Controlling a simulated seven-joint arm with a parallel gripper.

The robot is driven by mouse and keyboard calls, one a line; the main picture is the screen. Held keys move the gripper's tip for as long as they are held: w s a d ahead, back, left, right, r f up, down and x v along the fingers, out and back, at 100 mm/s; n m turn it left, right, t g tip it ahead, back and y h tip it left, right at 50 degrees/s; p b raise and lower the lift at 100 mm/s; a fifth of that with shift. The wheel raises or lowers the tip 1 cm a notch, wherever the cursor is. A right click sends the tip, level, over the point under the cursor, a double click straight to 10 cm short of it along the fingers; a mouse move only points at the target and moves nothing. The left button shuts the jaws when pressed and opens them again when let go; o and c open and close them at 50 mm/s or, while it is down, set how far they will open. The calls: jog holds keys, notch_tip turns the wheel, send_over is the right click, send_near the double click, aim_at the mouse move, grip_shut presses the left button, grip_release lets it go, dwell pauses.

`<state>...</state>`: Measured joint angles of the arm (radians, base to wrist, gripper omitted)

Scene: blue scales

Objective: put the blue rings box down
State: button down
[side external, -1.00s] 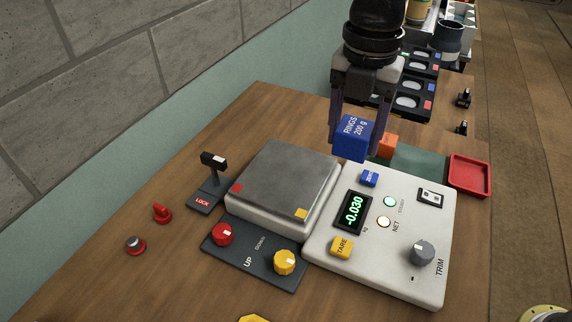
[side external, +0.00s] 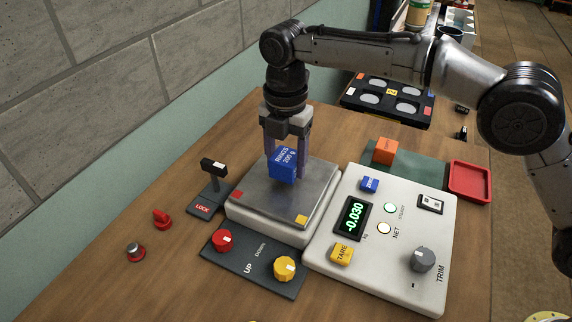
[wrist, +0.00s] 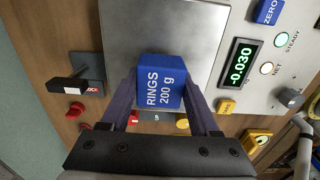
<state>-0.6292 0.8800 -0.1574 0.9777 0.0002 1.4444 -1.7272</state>
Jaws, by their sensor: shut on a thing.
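The blue box (side external: 283,165) labelled "RINGS 200 g" is held between the fingers of my gripper (side external: 286,158), which is shut on it. It also shows in the wrist view (wrist: 161,82), upright between the two fingers. The box is over the metal plate of the scale (side external: 262,197), toward its back half. In the side view the box seems a little above the plate, but I cannot tell the exact gap. The green display (side external: 353,218) on the white panel reads -0.030.
An orange box (side external: 385,151) stands on a green mat (side external: 425,172), beside a red tray (side external: 470,181). A lock lever (side external: 213,168) stands left of the scale. Red (side external: 222,240) and yellow (side external: 285,268) knobs are in front. A black tray (side external: 388,98) lies behind.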

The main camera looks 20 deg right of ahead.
aim_at(286, 156)
jog(key=shift+f, duration=0.7)
jog(key=shift+f, duration=0.1)
jog(key=shift+c, duration=0.6)
grip_release()
jog(key=shift+f, duration=0.1)
notch_tip(286, 156, up, 7)
jog(key=shift+r, duration=0.4)
jog(key=shift+d+r, duration=0.1)
